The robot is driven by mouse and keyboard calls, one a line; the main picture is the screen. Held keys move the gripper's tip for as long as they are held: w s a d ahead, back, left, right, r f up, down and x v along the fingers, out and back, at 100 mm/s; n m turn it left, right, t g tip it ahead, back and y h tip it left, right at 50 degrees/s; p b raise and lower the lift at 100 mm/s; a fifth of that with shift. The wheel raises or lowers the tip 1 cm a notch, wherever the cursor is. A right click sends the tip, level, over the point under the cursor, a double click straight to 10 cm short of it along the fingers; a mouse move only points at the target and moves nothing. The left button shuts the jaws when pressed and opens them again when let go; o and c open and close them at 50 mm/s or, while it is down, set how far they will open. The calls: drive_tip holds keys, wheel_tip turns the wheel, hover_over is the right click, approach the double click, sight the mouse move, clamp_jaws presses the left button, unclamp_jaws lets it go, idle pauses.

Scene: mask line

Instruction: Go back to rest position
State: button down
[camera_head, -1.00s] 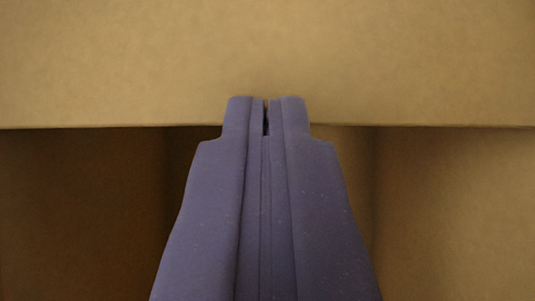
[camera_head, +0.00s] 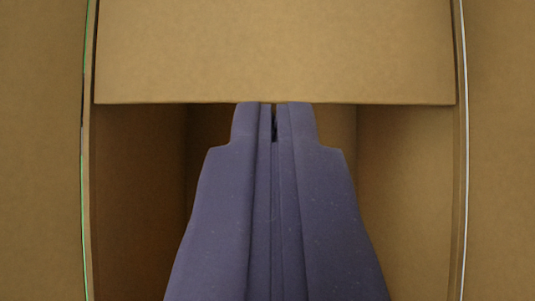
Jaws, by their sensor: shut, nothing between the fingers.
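My gripper (camera_head: 274,108) is dark blue-purple and comes up from the bottom middle of the view. Its two fingers are shut with only a thin slit between the tips, and nothing is held there. The fingertips appear just below the lower edge of a tan cardboard panel (camera_head: 275,55). I cannot tell whether they touch it.
Below the panel is a shadowed cardboard box opening, with a left inner wall (camera_head: 138,195) and a right inner wall (camera_head: 405,195). Outer cardboard surfaces lie at the far left (camera_head: 38,150) and far right (camera_head: 502,150), past thin edges.

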drive_tip(key=s+d+r, duration=0.2)
drive_tip(key=d+r, duration=0.1)
drive_tip(key=d, duration=0.1)
drive_tip(key=w+a+r+m+h+b, duration=0.3)
drive_tip(key=w+a+r+h+b, duration=0.2)
drive_tip(key=w+a+r+b, duration=0.6)
drive_tip(key=w+a+r+m+t+h+b, duration=0.1)
drive_tip(key=w+a+r+m+h, duration=0.2)
drive_tip(key=a, duration=0.4)
drive_tip(key=w+a+r+t+b, duration=0.2)
drive_tip(key=w+a+r, duration=0.1)
drive_tip(key=a+r, duration=0.25)
drive_tip(key=s+a+r+m+t+b, duration=0.3)
drive_tip(key=s+a+r+t+b, duration=0.1)
drive_tip(key=s+a+r, duration=0.3)
drive_tip(key=s+a+r+m+t+y+b, duration=0.1)
drive_tip(key=s+a+r+m+t+b, duration=0.3)
drive_tip(key=s+a+r, duration=0.4)
drive_tip(key=a+r, duration=0.4)
drive_tip(key=a, duration=0.1)
drive_tip(key=shift+s+r+t, duration=0.15)
drive_tip(key=shift+t, duration=0.25)
drive_tip(key=shift+d, duration=0.2)
